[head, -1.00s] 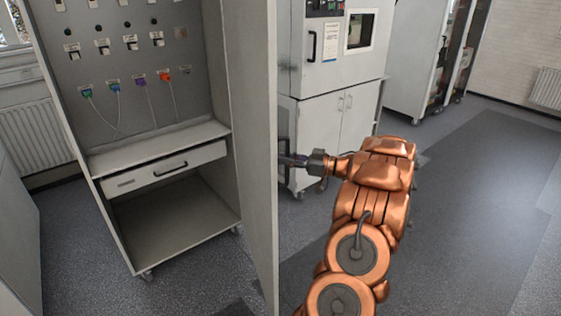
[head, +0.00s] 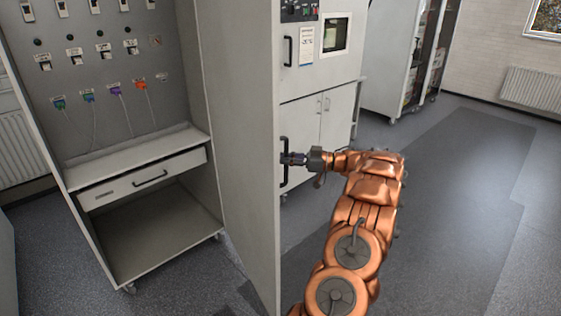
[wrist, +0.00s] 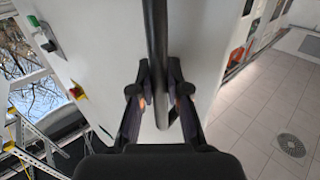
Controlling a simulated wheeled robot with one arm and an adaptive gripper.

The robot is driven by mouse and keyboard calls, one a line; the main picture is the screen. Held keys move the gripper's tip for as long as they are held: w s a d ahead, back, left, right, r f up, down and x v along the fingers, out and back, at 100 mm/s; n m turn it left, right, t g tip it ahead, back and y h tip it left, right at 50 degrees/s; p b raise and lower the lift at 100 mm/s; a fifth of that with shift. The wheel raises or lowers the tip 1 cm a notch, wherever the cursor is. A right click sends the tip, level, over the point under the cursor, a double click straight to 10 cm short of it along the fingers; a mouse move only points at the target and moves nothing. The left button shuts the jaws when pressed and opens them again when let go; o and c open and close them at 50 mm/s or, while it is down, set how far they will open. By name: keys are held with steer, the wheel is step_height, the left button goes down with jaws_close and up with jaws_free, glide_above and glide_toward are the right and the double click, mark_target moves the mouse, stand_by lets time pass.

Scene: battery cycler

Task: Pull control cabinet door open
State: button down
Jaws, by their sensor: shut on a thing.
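My gripper (head: 288,158) is at this handle. In the wrist view the handle (wrist: 156,40) runs down between the two fingers of my gripper (wrist: 160,98), which is shut on it. The pale outer face of the door (wrist: 105,45) lies behind the handle. The cabinet (head: 130,110) shows its panel of sockets and coloured plugs.
A drawer (head: 140,185) and an open lower bay (head: 160,235) are in the cabinet. A grey test chamber (head: 325,85) stands behind the door. Open floor (head: 440,210) lies to the right. A shelf frame (wrist: 30,140) shows at left in the wrist view.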

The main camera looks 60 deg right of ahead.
steer(key=shift+n+g+y, duration=0.3)
steer(key=shift+n+y, duration=0.1)
steer(key=shift+s+d+r, duration=0.1)
steer(key=shift+s+d, duration=0.2)
steer(key=shift+d, duration=0.4)
steer(key=shift+s+d+f, duration=0.1)
steer(key=shift+s+d, duration=0.15)
steer(key=shift+d, duration=0.4)
steer(key=shift+s+d+r, duration=0.1)
steer(key=shift+s+d, duration=0.2)
steer(key=shift+d, duration=0.4)
steer(key=c, duration=1.1)
jaws_free()
steer(key=shift+c, duration=0.2)
